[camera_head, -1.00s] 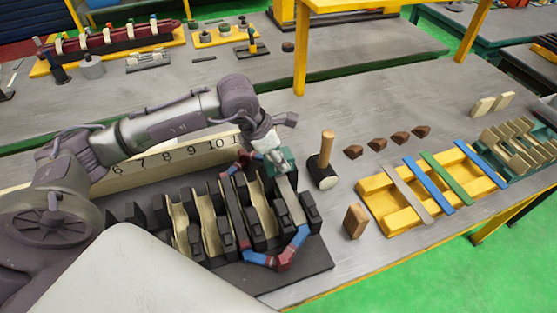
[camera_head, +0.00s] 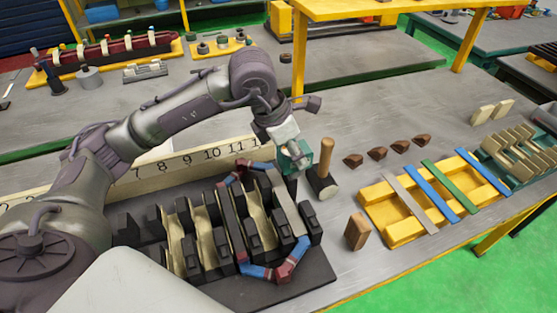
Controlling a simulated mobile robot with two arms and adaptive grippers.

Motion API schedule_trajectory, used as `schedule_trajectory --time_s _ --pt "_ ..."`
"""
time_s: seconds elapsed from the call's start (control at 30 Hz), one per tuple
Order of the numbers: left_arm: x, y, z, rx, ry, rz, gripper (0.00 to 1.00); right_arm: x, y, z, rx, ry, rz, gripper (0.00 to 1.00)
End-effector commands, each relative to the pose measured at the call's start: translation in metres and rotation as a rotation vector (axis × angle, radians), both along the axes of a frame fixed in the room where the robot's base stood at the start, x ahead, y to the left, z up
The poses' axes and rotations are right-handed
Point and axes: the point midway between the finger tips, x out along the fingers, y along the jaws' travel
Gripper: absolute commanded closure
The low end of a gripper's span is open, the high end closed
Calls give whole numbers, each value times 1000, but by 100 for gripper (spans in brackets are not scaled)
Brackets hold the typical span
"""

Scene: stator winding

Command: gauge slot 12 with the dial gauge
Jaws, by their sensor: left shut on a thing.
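The stator segment (camera_head: 315,268) is a dark block with upright teeth and several slots, some with cream liners. A blue and dark red coil (camera_head: 262,273) loops around teeth at its right end. A grey strip (camera_head: 287,208) lies along the rightmost part, inside the loop. A numbered board (camera_head: 195,160) stands behind, readable up to 11, its end hidden by my arm. My left gripper (camera_head: 290,148) is shut on a small teal block, apparently the dial gauge (camera_head: 300,157), above the far right end of the stator. Its dial face and tip cannot be made out. My right gripper is not in view.
A mallet (camera_head: 325,170) stands close right of the gauge. A brown block (camera_head: 357,231) and several dark wedges (camera_head: 377,153) lie further right. A yellow rack (camera_head: 402,228) carries grey, blue and green strips.

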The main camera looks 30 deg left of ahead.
Motion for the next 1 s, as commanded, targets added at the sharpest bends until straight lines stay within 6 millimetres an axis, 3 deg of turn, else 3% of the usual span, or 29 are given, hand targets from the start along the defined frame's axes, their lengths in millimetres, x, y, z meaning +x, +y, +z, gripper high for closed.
schedule_trajectory --time_s 0.2,0.4,1.0 --pt "0 -42 23 -4 -5 -6 92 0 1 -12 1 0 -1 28" --pt "-1 -63 37 -1 -2 -3 92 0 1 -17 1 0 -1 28" --pt "-1 -73 71 -1 -1 0 92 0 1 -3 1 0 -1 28"
